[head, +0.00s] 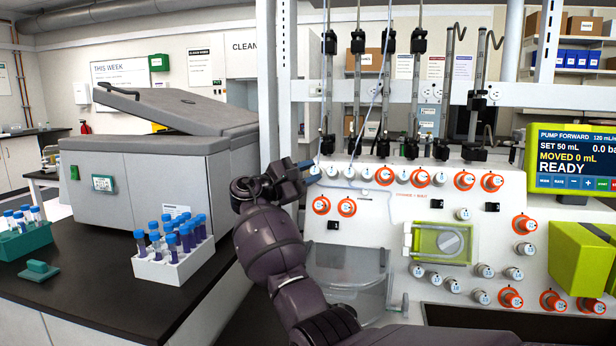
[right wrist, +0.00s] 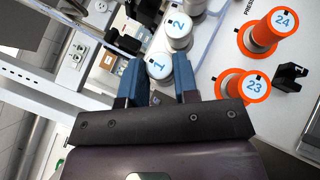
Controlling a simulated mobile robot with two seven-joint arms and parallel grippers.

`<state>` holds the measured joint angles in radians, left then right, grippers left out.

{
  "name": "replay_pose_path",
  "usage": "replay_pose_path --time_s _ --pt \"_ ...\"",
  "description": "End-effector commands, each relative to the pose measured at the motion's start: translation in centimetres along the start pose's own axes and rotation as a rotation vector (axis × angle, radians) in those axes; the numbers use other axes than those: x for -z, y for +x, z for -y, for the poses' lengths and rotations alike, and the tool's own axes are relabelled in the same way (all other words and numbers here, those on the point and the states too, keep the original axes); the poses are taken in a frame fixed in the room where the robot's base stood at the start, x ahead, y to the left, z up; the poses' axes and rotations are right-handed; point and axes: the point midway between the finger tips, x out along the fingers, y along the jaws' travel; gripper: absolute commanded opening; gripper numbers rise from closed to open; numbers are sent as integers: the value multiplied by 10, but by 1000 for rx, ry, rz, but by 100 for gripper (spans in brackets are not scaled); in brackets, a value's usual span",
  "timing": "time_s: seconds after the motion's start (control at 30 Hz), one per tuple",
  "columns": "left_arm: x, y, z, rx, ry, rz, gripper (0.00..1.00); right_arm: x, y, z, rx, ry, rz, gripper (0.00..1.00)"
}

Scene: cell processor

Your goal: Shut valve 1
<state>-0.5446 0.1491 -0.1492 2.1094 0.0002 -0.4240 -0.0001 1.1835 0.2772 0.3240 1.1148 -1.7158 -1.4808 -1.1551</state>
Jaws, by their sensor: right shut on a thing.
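Valve 1 (right wrist: 159,67) is a white knob with a blue "1" on its face, on the white panel (head: 450,205) of the cell processor. In the head view the knob (head: 314,173) sits at the left end of the upper row, partly behind my gripper. My right gripper (head: 307,165) reaches it from the left. In the right wrist view its two blue fingers (right wrist: 157,80) lie on either side of valve 1, shut on it. No orange ring shows around valve 1. My left gripper is not in view.
Valve 2 (right wrist: 179,25) is close beside valve 1. Valves 23 (right wrist: 255,85) and 24 (right wrist: 278,25) have orange rings. A pump screen (head: 572,158) reads READY. A white tube rack (head: 172,268) and a grey centrifuge (head: 150,170) stand on the left bench.

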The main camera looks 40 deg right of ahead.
Motion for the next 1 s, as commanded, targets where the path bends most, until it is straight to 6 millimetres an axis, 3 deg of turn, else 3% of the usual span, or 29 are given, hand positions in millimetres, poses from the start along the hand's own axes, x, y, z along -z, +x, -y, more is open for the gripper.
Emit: replay_pose_path --time_s 0.17,0.5,1.0 --pt "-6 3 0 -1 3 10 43 2 0 -1 111 72 0 5" --pt "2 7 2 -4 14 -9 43 0 1 -5 301 200 2 5" --pt "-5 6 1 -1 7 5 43 0 1 -6 398 266 0 5"
